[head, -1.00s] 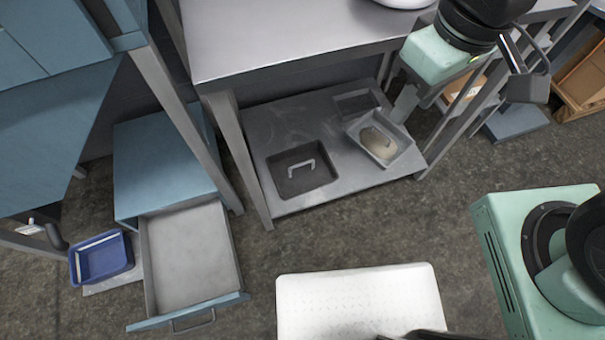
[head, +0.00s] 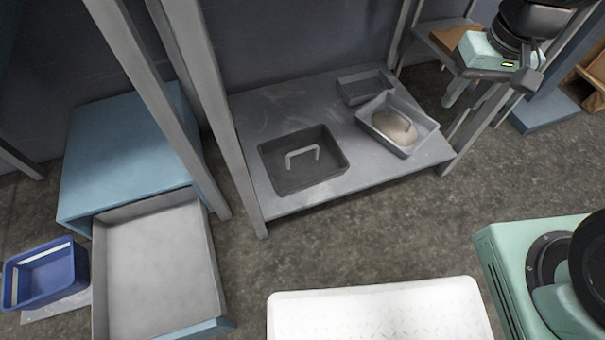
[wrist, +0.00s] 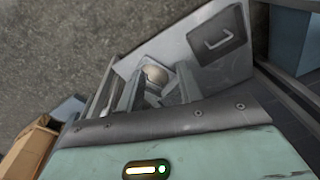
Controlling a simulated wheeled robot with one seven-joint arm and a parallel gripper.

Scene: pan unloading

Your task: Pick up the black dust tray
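The black dust tray (head: 290,180) is a dark rectangular tray with a light bar handle. It sits on the left part of the low metal shelf (head: 345,190) in the head view. In the wrist view the tray (wrist: 228,50) shows at the upper right, apart from my gripper. My gripper (wrist: 158,74) has its two grey fingers spread, with nothing held between them. In the head view my gripper (head: 462,96) is at the upper right, right of the shelf, its fingers partly hidden.
A grey tray (head: 431,127) holding a beige lump and a smaller grey tray (head: 364,87) share the shelf. Metal posts (head: 222,110) frame it. An open drawer (head: 155,270) and a blue bin (head: 45,275) stand left. Open floor (head: 330,245) lies in front.

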